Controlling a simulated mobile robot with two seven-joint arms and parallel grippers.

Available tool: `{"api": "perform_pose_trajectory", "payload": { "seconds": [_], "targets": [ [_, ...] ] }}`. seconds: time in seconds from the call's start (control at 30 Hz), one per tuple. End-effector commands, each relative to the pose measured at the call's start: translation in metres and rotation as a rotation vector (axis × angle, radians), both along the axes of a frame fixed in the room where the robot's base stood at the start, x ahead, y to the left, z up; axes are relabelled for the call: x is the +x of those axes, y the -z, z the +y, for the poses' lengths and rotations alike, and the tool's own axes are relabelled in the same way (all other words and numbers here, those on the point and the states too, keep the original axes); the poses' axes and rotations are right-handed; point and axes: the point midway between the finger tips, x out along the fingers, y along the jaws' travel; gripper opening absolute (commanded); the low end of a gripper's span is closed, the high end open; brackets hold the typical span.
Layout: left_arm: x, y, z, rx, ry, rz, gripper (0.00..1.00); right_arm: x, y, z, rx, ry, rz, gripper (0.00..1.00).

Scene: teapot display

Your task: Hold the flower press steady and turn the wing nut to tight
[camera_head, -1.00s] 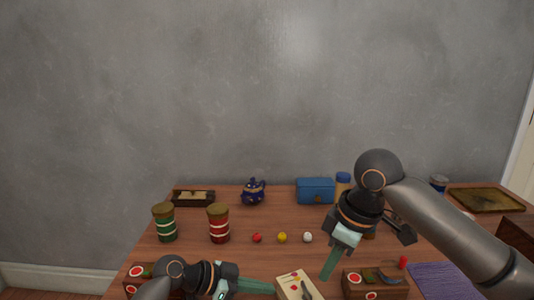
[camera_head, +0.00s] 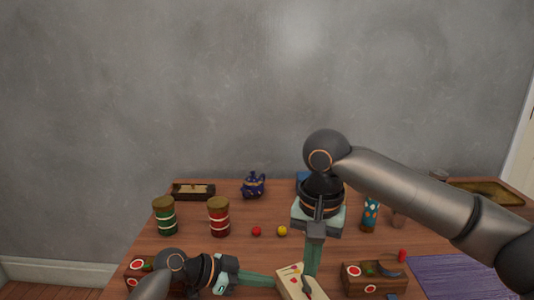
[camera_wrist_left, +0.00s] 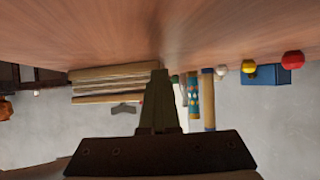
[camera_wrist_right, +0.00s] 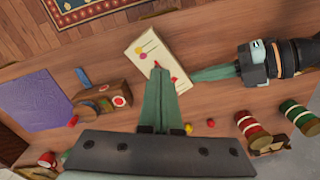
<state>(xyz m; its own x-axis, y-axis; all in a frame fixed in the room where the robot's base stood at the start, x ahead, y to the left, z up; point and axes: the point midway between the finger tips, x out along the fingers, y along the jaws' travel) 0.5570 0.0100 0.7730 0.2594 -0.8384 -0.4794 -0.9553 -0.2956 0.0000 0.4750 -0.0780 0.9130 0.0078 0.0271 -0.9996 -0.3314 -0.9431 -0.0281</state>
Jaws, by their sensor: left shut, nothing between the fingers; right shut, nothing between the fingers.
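The flower press (camera_head: 290,286), cream boards with small red and yellow patterns, lies at the table's front edge. Its stacked boards (camera_wrist_left: 100,75) show from the side in the left wrist view. The grey wing nut (camera_wrist_left: 124,109) shows there too; in the right wrist view I cannot make it out. My left gripper (camera_head: 273,282) is shut and empty, its fingertips close beside the press's left side; contact is unclear. My right gripper (camera_head: 311,274) is shut and empty, pointing down over the press near the wing nut. The press top also shows beyond its fingertips in the right wrist view (camera_wrist_right: 140,38).
A wooden box with red-and-white circles (camera_head: 368,281) stands right of the press, beside a purple mat (camera_head: 455,277). Red (camera_head: 256,231) and yellow (camera_head: 282,231) balls lie behind. Red (camera_head: 218,217) and green (camera_head: 164,216) canisters and a blue teapot (camera_head: 253,186) stand farther back.

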Motion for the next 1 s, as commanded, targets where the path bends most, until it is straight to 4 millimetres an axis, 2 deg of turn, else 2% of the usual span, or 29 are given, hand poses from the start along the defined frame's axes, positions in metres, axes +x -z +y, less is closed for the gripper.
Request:
{"api": "perform_pose_trajectory", "payload": {
  "seconds": [0.13, 0.33, 0.73, 1.0],
  "targets": [
    [0.000, 0.000, 0.000, 0.000, 0.000, 0.000, 0.00, 0.000, -0.002, 0.001, -0.020, 0.131, 0.007, 0.00],
    [0.000, 0.000, 0.000, 0.000, 0.000, 0.000, 0.00, -0.001, 0.004, 0.001, -0.028, 0.189, 0.011, 0.00],
    [0.000, 0.000, 0.000, 0.000, 0.000, 0.000, 0.00, -0.001, 0.052, 0.001, -0.026, 0.188, 0.014, 0.00],
    [0.000, 0.000, 0.000, 0.000, 0.000, 0.000, 0.00, -0.001, 0.067, 0.001, -0.026, 0.186, 0.011, 0.00]
  ]
}}
